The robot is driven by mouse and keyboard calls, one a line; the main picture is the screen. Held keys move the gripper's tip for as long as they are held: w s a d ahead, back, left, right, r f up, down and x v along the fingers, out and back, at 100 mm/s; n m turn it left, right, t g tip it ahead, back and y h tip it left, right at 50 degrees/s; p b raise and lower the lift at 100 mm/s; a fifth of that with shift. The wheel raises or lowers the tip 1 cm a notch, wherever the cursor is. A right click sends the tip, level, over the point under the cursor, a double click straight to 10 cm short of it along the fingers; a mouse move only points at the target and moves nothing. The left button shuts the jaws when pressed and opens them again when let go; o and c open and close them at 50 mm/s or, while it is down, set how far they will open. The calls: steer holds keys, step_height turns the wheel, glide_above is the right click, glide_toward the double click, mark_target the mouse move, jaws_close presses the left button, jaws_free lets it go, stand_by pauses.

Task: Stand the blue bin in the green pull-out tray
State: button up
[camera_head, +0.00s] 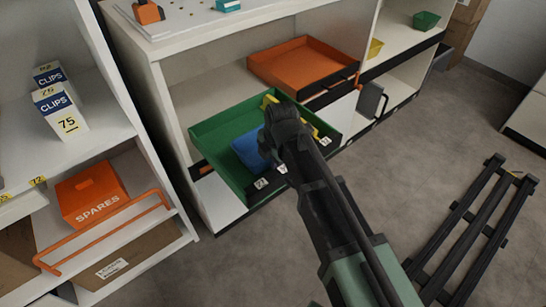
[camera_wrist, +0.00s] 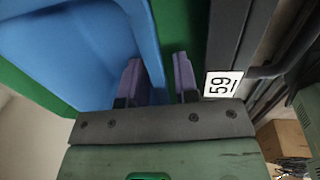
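The blue bin (camera_head: 248,150) is inside the green pull-out tray (camera_head: 212,129), near its front left part. My arm hides much of the bin in the head view. In the wrist view the bin (camera_wrist: 75,45) fills the upper left, with green tray surface (camera_wrist: 182,30) to its right. My gripper (camera_wrist: 158,82) has its two purple fingers apart, one on each side of the bin's wall. A narrow gap shows between the wall and the right finger. I cannot tell whether the bin's base sits flat on the tray.
A yellow object (camera_head: 269,102) lies in the tray behind my wrist, partly hidden. An orange tray (camera_head: 303,67) is beside it on the upper right. A shelf unit with an orange SPARES box (camera_head: 92,194) stands left. A dark rack (camera_head: 470,232) lies on the floor right.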

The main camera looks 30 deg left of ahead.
step_height(320, 180, up, 12)
steer(key=d+p, duration=0.2)
steer(key=p, duration=1)
steer(key=shift+s+r, duration=0.15)
steer(key=shift+s, duration=0.15)
steer(key=w+d+m+h, duration=0.1)
steer(key=w+d+m, duration=0.4)
steer(key=d, duration=0.5)
steer(key=w+d+m, duration=0.2)
steer(key=d+m, duration=0.6)
steer(key=d, duration=0.3)
steer(key=s+d+m+h, duration=0.1)
steer(key=s+d+m, duration=0.2)
steer(key=d+m, duration=1.6)
steer(key=d, duration=0.7)
steer(key=shift+s+d+f+m+g, duration=0.2)
steer(key=shift+m+g, duration=0.1)
steer(key=shift+m, duration=0.1)
